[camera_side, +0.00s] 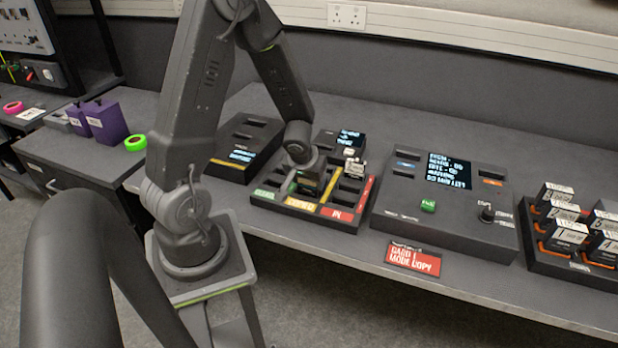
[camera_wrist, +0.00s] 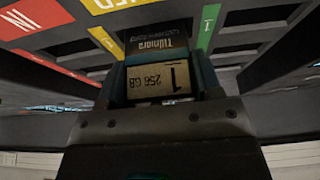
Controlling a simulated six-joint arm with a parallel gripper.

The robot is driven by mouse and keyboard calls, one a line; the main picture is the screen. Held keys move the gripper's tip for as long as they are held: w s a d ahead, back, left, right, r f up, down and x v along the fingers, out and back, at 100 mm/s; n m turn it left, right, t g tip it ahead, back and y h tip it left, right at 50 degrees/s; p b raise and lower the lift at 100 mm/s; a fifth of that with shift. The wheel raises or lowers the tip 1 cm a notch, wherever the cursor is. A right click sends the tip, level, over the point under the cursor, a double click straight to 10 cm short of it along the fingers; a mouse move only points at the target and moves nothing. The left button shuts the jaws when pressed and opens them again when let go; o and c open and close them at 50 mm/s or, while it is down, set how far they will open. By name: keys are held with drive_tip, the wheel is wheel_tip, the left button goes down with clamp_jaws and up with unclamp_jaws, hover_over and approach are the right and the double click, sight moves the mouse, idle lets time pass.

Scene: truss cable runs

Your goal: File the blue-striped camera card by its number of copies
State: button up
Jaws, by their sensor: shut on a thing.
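My gripper (camera_wrist: 158,70) is shut on a dark camera card (camera_wrist: 160,45), whose cream label (camera_wrist: 158,80) reads 1 and 256 GB. I cannot make out a blue stripe on it. In the side view my gripper (camera_side: 291,186) is low over the left part of the sorting tray (camera_side: 345,223), and the card is mostly hidden there. The tray has green, yellow and red labelled strips with dark slots. In the wrist view the card's far end is at the tray, between the yellow strip (camera_wrist: 103,38) and green strip (camera_wrist: 208,25); how deep it sits I cannot tell.
A pale-labelled card (camera_side: 355,167) stands at the tray's back right. A console (camera_side: 455,218) with screen, green button and knob is to the right, with a red sign (camera_side: 413,261) before it. A rack (camera_side: 575,265) holds several cards. A small device (camera_side: 242,150) stands left of the tray.

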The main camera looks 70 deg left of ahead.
drive_tip(key=shift+f, duration=0.3)
idle(0.4)
drive_tip(key=o, duration=1.2)
drive_tip(key=shift+r, duration=3.75)
